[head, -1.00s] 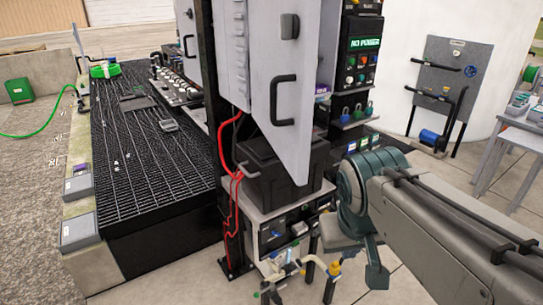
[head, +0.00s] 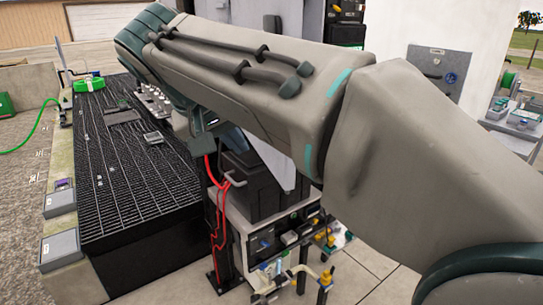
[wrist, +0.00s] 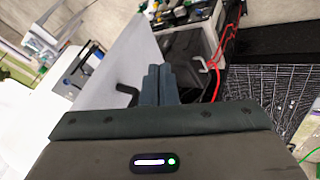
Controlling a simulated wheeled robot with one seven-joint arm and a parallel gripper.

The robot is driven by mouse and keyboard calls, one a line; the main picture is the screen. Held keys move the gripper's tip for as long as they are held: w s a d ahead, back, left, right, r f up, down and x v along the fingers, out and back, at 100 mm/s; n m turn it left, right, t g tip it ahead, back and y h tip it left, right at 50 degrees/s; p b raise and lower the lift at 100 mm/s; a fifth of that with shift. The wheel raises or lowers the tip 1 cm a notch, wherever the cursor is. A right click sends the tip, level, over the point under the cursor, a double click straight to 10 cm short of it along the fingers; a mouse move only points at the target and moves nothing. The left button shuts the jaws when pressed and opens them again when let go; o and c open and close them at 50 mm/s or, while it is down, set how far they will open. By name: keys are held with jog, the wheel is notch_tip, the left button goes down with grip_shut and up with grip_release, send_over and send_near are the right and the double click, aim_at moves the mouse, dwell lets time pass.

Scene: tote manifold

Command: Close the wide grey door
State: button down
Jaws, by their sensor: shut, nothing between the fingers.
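The wide grey door (wrist: 110,72) stands open in the wrist view as a pale panel, with its black handle (wrist: 126,91) on the face towards the fingers. My gripper (wrist: 159,74) is shut and empty, just right of the handle in that picture. I cannot tell whether the fingers touch the door. In the head view my arm crosses in front of the door and hides most of it. Only a pale lower part of the door (head: 284,175) shows below the arm there.
A black bin (head: 250,185) sits on the lower unit beneath the door. Red cables (head: 212,175) hang beside it. A dark grating deck (head: 125,165) lies left. A grey panel on a stand (head: 438,75) and a table with trays (head: 515,115) are at the right.

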aim_at(280, 168)
jog(key=w+d+f+p, duration=0.1)
jog(key=w+d+f, duration=0.1)
jog(key=d+f, duration=0.1)
jog(key=w+d+f+p, duration=0.1)
jog(key=w+d+f, duration=0.1)
jog(key=w+d, duration=0.1)
jog(key=shift+d+f, duration=0.1)
jog(key=shift+f, duration=0.3)
